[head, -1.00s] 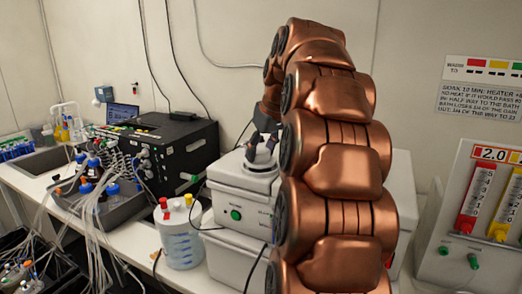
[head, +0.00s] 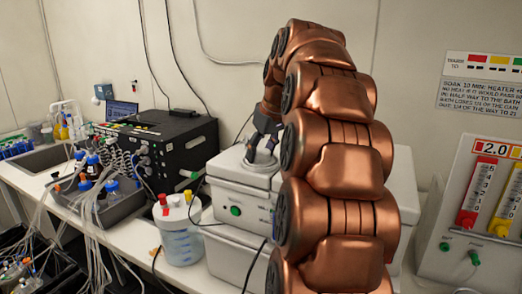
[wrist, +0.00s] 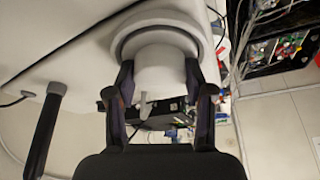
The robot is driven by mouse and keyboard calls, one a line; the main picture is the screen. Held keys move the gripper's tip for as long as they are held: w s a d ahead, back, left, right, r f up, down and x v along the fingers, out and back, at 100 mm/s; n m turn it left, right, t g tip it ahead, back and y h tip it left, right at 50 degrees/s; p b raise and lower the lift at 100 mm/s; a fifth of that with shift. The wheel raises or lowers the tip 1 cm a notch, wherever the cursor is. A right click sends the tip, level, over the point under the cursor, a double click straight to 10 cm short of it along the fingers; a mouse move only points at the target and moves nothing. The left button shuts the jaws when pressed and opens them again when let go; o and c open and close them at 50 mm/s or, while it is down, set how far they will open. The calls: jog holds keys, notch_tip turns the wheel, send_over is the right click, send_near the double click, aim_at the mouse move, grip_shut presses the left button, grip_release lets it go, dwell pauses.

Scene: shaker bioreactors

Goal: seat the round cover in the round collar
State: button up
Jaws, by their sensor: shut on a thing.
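In the wrist view, my gripper (wrist: 159,68) is shut on the pale round cover (wrist: 160,57), with one dark finger on each side of it. The cover has a small stub on its near side. The round grey collar (wrist: 122,38) lies right behind the cover on the white machine and shows as a ring around its far part. The cover looks in line with the collar, but I cannot tell how deep it sits. In the head view, my gripper (head: 264,148) is over the collar (head: 258,166) on the machine top, and my arm hides part of both.
The white machine (head: 228,190) has a green button on its front. A bottle with red and yellow caps (head: 178,236) stands left of it, with a black box (head: 170,150) behind. A panel with coloured gauges (head: 485,200) stands at the right. Tubes and cables hang at the left.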

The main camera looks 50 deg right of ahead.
aim_at(268, 163)
jog(key=shift+f, duration=0.15)
jog(key=o, duration=1.3)
jog(key=shift+c, duration=0.2)
jog(key=shift+v, duration=3.75)
